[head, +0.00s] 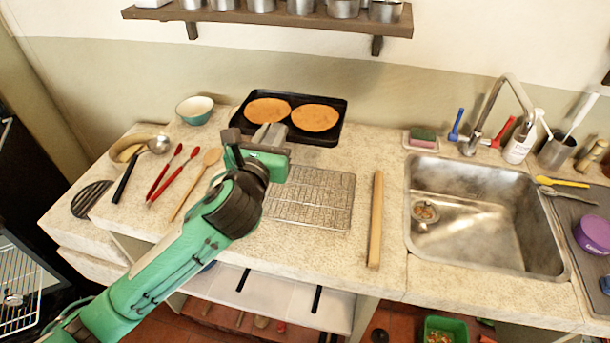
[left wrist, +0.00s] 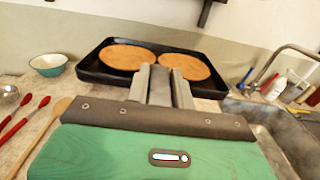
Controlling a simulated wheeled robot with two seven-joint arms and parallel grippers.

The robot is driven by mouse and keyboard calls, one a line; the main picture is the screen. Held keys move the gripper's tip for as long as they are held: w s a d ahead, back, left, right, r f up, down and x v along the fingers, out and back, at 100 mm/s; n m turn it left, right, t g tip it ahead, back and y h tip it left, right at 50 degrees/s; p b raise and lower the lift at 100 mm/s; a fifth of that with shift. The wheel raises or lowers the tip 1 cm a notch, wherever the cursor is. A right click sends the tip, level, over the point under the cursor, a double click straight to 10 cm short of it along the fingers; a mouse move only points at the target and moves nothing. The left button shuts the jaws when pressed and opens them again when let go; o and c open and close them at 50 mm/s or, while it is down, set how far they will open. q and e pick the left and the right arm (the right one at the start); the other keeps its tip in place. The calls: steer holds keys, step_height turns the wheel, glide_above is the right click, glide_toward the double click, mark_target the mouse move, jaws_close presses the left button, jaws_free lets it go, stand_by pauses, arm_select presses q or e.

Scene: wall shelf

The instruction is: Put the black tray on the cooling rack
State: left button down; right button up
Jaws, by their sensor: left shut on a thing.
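The black tray (head: 338,102) holds two round brown flat cakes (head: 315,117) and is at the back of the counter, behind the cooling rack. It also shows in the left wrist view (left wrist: 92,72). My left gripper (head: 268,135) is at the tray's near edge and is shut on that edge; the fingers (left wrist: 160,85) hide the gripped part. I cannot tell whether the tray is lifted. The wire cooling rack (head: 318,200) lies flat and empty on the counter, in front of the tray, with my left arm over its left part. My right gripper is not in view.
A wooden rolling pin or stick (head: 376,220) lies right of the rack, and the sink (head: 485,195) is beyond it. Red utensils (head: 172,175), a wooden spoon (head: 195,185) and a teal bowl (head: 195,110) are on the left. A wall shelf (head: 230,15) hangs above.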

arm_select(q)
steer(key=shift+w+d, duration=0.1)
steer(key=shift+w, duration=0.05)
steer(key=shift+f+b, duration=0.75)
steer(key=shift+f, duration=9.1)
steer(key=shift+f, duration=0.1)
steer(key=c, duration=1.2)
jaws_free()
